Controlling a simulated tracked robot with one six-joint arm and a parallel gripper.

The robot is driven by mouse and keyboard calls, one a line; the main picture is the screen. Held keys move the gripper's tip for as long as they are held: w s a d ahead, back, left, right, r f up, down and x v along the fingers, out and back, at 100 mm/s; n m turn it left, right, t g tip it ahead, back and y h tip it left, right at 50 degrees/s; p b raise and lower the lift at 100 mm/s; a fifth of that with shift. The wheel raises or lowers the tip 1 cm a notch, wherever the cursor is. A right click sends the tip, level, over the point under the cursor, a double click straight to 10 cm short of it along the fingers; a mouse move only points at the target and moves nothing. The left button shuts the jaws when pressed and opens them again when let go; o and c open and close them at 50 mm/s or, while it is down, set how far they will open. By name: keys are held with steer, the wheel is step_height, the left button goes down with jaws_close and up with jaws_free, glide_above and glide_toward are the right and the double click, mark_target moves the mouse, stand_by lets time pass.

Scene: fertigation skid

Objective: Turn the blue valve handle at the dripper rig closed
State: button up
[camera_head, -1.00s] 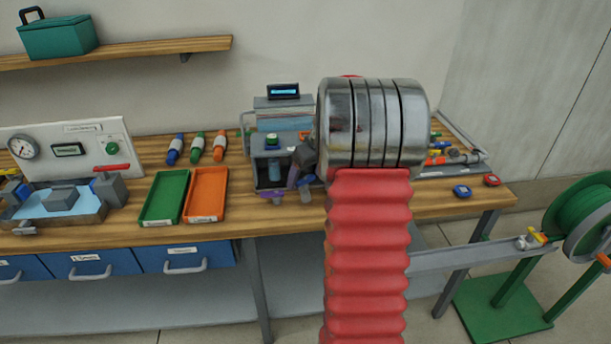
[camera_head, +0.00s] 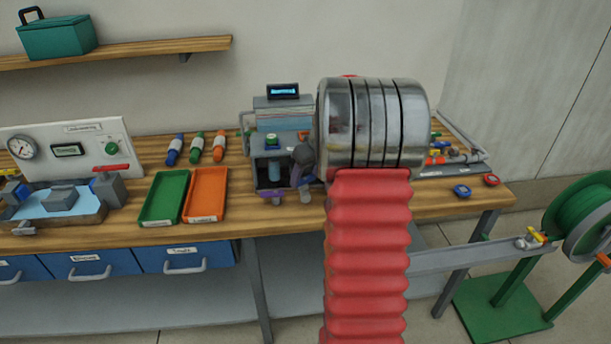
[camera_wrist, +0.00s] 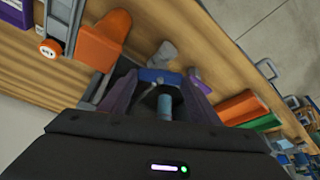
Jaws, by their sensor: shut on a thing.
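The dripper rig (camera_head: 268,148) is a grey frame with a blue cylinder in it, on the bench left of my arm. My gripper (camera_head: 299,174) is at the rig's right front side, partly hidden by my arm. In the wrist view, the purple fingers of my gripper (camera_wrist: 163,82) stand either side of the blue valve handle (camera_wrist: 158,75) and are shut on it. The handle lies across between the fingertips. A light blue cylinder (camera_wrist: 165,106) shows behind it. The handle's own turn angle is hard to tell in the head view.
A green tray (camera_head: 146,212) and an orange tray (camera_head: 221,205) lie left of the rig. An orange block (camera_wrist: 98,42) stands close by in the wrist view. Pressure gauge panel (camera_head: 65,148) is far left; a green hose reel (camera_head: 575,215) is at right.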

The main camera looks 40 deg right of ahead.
steer(key=shift+a+m, duration=0.1)
steer(key=shift+m, duration=0.2)
steer(key=shift+w+a+m+g+h, duration=0.15)
steer(key=shift+m+h, duration=0.35)
steer(key=shift+m, duration=0.75)
steer(key=shift+s+a+m+g+h, duration=0.15)
steer(key=shift+m+h, duration=0.35)
steer(key=shift+m, duration=0.75)
steer(key=shift+w, duration=0.15)
steer(key=o, duration=1)
steer(key=shift+o, duration=0.2)
steer(key=shift+d, duration=0.1)
steer(key=v, duration=1.3)
steer(key=shift+a+r, duration=0.2)
steer(key=shift+r, duration=0.1)
